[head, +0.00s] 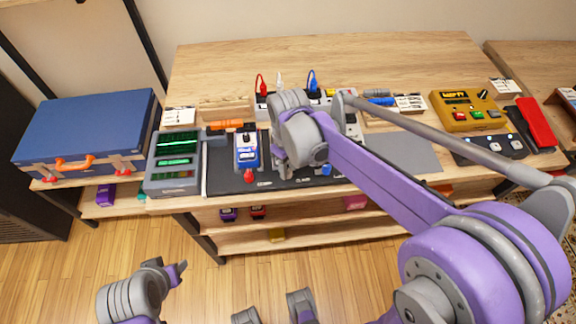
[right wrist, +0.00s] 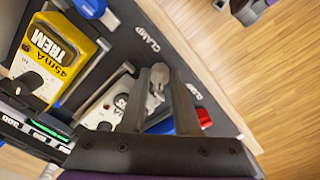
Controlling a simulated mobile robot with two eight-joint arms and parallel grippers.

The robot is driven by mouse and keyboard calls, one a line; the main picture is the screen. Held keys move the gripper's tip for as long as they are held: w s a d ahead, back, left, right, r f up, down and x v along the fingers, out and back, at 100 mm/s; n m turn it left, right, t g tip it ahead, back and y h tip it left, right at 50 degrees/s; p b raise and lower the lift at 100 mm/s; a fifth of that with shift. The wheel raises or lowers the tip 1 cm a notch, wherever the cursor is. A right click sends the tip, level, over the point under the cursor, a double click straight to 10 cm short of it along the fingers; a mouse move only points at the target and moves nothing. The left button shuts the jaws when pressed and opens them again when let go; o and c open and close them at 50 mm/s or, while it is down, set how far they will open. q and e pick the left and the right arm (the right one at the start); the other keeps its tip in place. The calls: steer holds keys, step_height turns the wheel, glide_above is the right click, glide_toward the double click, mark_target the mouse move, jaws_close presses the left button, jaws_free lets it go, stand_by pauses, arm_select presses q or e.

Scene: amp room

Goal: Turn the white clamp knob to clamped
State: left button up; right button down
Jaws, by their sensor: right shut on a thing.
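My right gripper (head: 284,170) reaches down to the front part of the black board on the table. In the right wrist view its two grey fingers (right wrist: 160,92) stand on either side of the white clamp knob (right wrist: 157,78), shut on it. The knob is mostly hidden between the fingers, so its turn angle is hard to read. In the head view my gripper hides it. Parts of my left arm show at the bottom left; its jaws are not clear.
A red knob (head: 248,176) and a blue knob (head: 326,170) flank my right gripper. A blue pedal (head: 247,150) and the black board (head: 222,172) are close by. A green-lit meter box (head: 176,160) stands left.

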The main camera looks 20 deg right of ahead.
steer(key=m, duration=0.4)
steer(key=shift+m, duration=2.3)
steer(key=c, duration=0.9)
jaws_free()
steer(key=shift+r, duration=0.1)
step_height(320, 180, up, 11)
steer(key=shift+f+p, duration=0.2)
steer(key=shift+p, duration=0.55)
